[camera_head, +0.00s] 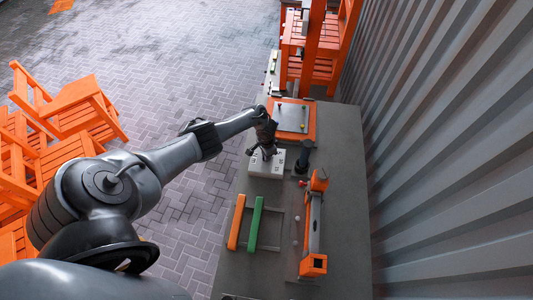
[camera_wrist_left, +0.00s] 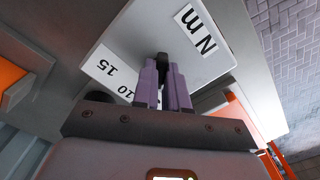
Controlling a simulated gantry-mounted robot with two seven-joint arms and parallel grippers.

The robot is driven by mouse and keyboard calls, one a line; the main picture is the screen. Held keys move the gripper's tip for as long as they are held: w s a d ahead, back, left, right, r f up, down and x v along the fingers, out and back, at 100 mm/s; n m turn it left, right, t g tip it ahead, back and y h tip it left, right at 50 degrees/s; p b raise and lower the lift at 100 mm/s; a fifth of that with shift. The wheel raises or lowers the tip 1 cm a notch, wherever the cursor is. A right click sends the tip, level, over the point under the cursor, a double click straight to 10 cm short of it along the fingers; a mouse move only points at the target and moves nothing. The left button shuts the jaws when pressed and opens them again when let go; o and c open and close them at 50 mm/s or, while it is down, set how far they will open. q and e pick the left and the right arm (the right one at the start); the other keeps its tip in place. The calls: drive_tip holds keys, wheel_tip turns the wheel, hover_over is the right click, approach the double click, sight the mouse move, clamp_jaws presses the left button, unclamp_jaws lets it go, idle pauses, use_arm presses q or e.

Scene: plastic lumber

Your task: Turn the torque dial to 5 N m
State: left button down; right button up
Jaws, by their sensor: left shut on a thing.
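The pale box with the torque dial (camera_head: 262,171) stands on the grey bench under my left gripper (camera_head: 264,153). In the left wrist view its pale face carries an "N m" label (camera_wrist_left: 197,30) and a scale label (camera_wrist_left: 113,73) where 10 and 15 can be read. The 5 mark does not show. My left gripper (camera_wrist_left: 166,82) has its two purple fingers shut on the dark dial knob (camera_wrist_left: 162,60). The fingers hide most of the knob, and I cannot tell what value it points to. My right gripper is not in view.
A black tool (camera_head: 304,157) stands just right of the box. An orange-edged plate (camera_head: 292,117) lies behind it. An orange bar (camera_head: 236,222) and a green bar (camera_head: 255,224) lie in front, beside an orange-ended fixture (camera_head: 313,225). A corrugated wall (camera_head: 450,150) is at right.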

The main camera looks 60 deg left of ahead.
use_arm(q)
drive_tip(key=shift+r+n, duration=0.1)
drive_tip(key=shift+n, duration=0.5)
drive_tip(key=shift+n+p, duration=0.3)
drive_tip(key=c, duration=1.2)
unclamp_jaws()
drive_tip(key=shift+o, duration=0.2)
wheel_tip(320, 180, up, 11)
drive_tip(key=p, duration=0.4)
